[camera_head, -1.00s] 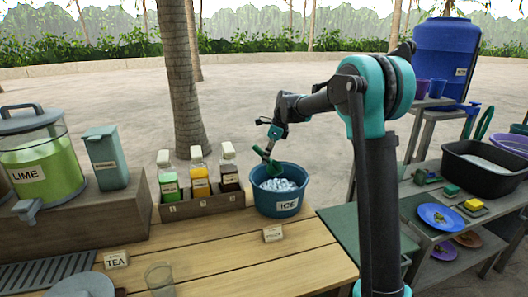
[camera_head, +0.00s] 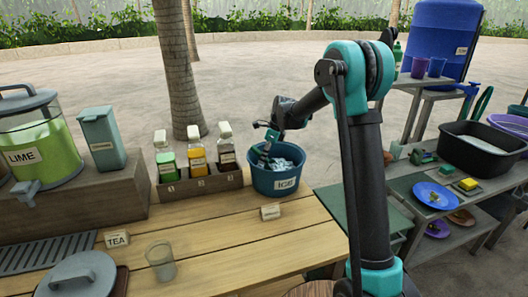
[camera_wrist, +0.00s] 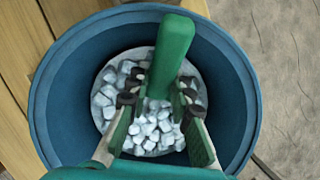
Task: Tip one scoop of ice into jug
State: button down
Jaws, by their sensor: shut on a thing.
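The blue ice tub (camera_head: 275,182), labelled ICE, stands at the right end of the wooden counter, full of white ice cubes (camera_wrist: 150,128). My gripper (camera_wrist: 158,100) reaches down into the tub from above, its fingers either side of the green scoop's handle (camera_wrist: 173,50). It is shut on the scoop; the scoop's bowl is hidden. In the head view my gripper (camera_head: 262,153) is low at the tub's left inner side. A clear empty vessel (camera_head: 160,261) stands at the counter's front; I cannot tell if it is the jug. A teal lidded container (camera_head: 102,140) stands at left.
A bottle rack (camera_head: 200,183) stands just left of the tub, and a small label block (camera_head: 271,212) in front. The lime dispenser (camera_head: 40,150) and a round grey lid (camera_head: 82,275) are at left. The counter's middle is clear. Shelves with a black basin (camera_head: 480,150) are at right.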

jog(key=shift+d+f, duration=0.1)
jog(key=shift+f, duration=0.3)
jog(key=d, duration=0.3)
jog(key=s+d, duration=0.1)
jog(key=d, duration=0.1)
jog(key=shift+r, duration=0.1)
jog(key=shift+d+r, duration=0.15)
jog(key=shift+d, duration=0.05)
notch_tip(320, 180, up, 10)
notch_tip(320, 180, up, 6)
jog(key=g+h, duration=0.1)
jog(key=h, duration=0.6)
send_over(274, 165)
jog(key=a, duration=0.3)
jog(key=shift+w, duration=0.15)
